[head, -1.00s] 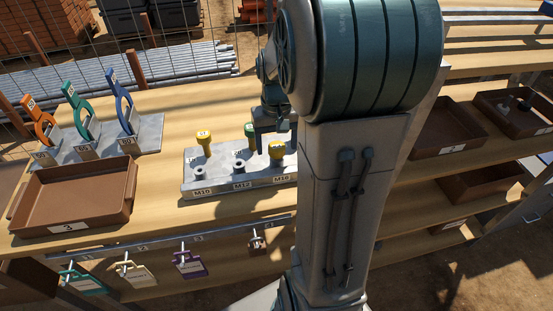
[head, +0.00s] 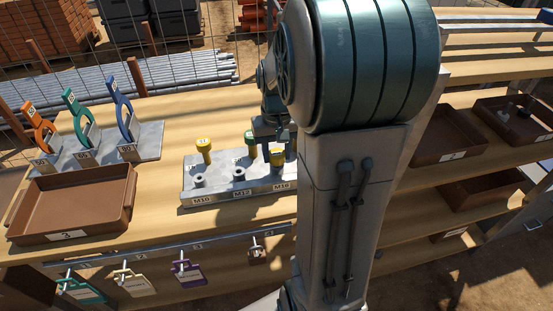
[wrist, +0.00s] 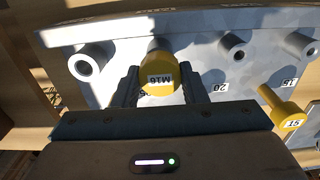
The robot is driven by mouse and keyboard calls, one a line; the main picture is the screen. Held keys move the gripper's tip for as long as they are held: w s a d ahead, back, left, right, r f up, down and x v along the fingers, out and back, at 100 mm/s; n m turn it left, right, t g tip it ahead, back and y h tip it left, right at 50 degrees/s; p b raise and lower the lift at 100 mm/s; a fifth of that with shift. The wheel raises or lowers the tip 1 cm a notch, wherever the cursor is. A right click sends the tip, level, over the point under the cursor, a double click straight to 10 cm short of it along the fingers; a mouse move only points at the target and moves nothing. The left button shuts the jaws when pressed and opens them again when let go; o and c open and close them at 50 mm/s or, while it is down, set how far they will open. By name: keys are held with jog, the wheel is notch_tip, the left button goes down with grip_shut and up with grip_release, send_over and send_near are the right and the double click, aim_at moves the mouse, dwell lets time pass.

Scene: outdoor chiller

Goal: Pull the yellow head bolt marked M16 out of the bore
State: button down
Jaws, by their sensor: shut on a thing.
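The yellow head bolt marked M16 (wrist: 159,75) is between the two fingers of my gripper (wrist: 158,88) in the wrist view, and the gripper is shut on it. In the head view the same bolt (head: 277,157) stands at the right end of the grey block (head: 225,184), above the M16 label. My gripper (head: 274,138) is over it there, partly hidden by my arm. The bolt's lower part and its bore are hidden, so I cannot tell how deep it sits.
A yellow bolt (head: 204,145) and a green bolt (head: 250,139) stand on the same block, the green one close to my gripper. A brown tray (head: 75,205) is at the left. Colored tagged handles stand behind it. Tags hang along the bench's front edge.

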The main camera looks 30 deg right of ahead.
aim_at(277, 153)
jog(key=shift+r+p, duration=0.5)
jog(key=shift+r, duration=0.2)
jog(key=shift+r+p, duration=2.15)
jog(key=shift+r, duration=0.55)
jog(key=c, duration=1.5)
grip_release()
grip_shut()
